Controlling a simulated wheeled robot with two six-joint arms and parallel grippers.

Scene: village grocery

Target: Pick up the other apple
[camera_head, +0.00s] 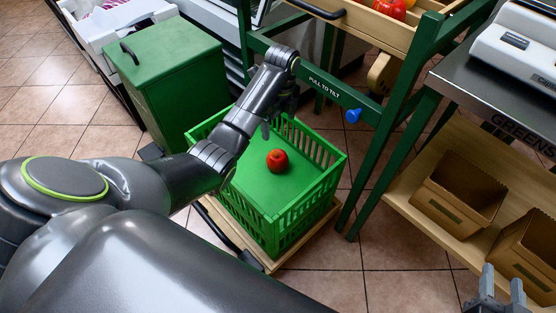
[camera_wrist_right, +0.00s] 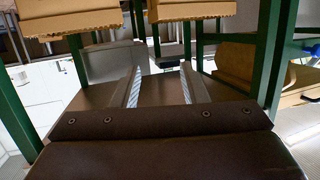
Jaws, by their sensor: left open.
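A red apple (camera_head: 277,160) lies on the floor of the green slatted crate (camera_head: 268,222). Another red-orange round fruit (camera_head: 390,8) sits in the wooden tray at the top, cut off by the picture edge; I cannot tell whether it is an apple. My left gripper (camera_head: 277,118) is open over the back part of the crate, behind the apple and apart from it, partly hidden by my arm. My right gripper (camera_head: 501,288) is at the bottom right, open and empty; its two parted fingers show in the right wrist view (camera_wrist_right: 160,88).
A green lidded bin (camera_head: 165,75) stands left of the crate. A green frame marked "PULL TO TILT" (camera_head: 331,86) bears the wooden tray (camera_head: 350,22). At right a metal counter holds a scale (camera_head: 520,45), with cardboard boxes (camera_head: 458,190) on the shelf below. Tiled floor is clear in front.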

